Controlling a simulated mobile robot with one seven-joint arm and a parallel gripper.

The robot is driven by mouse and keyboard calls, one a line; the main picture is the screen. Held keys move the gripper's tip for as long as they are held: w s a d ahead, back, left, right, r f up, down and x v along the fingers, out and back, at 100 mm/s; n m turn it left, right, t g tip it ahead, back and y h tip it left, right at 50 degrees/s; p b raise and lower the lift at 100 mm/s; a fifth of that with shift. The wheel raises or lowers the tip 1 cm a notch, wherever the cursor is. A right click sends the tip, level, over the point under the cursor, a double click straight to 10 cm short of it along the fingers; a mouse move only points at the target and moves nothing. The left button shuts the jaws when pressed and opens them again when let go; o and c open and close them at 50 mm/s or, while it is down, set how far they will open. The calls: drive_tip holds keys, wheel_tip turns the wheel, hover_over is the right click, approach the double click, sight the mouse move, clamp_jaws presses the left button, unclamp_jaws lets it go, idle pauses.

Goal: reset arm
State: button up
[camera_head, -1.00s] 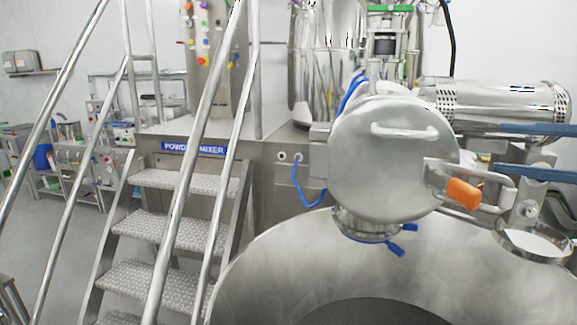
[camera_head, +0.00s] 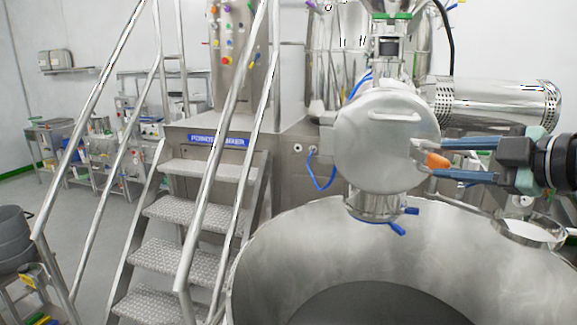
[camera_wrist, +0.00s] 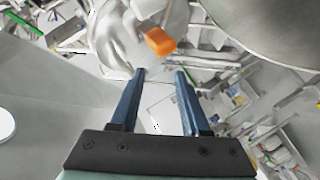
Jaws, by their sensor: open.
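A wide steel bowl (camera_head: 265,245) lies below my gripper. Metal stairs (camera_head: 195,211) with handrails stand at the left, by the cabinet labelled powder mixer (camera_head: 225,141). A perforated steel cylinder (camera_head: 495,101) sits behind. Grey tubs (camera_head: 12,240) stand at the far left.

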drive_tip(key=a+r+m+t+h, duration=0.3)
drive_tip(key=a+m, duration=0.2)
drive_tip(key=a, duration=0.3)
drive_tip(key=a+r+m+t+h, duration=0.3)
drive_tip(key=a+r+m+t, duration=0.15)
drive_tip(key=a, duration=0.25)
drive_tip(key=s+a+r+m+t, duration=0.3)
drive_tip(key=s+a, duration=0.3)
drive_tip(key=s, duration=0.4)
drive_tip(key=s+a+r+m+t, duration=0.3)
drive_tip(key=s+a+r+m, duration=0.1)
drive_tip(key=s, duration=0.7)
wheel_tip(320, 180, up, 2)
drive_tip(key=shift+s+a+r+t+h, duration=0.15)
drive_tip(key=shift+a+t+h, duration=0.25)
drive_tip(key=shift+a, duration=0.45)
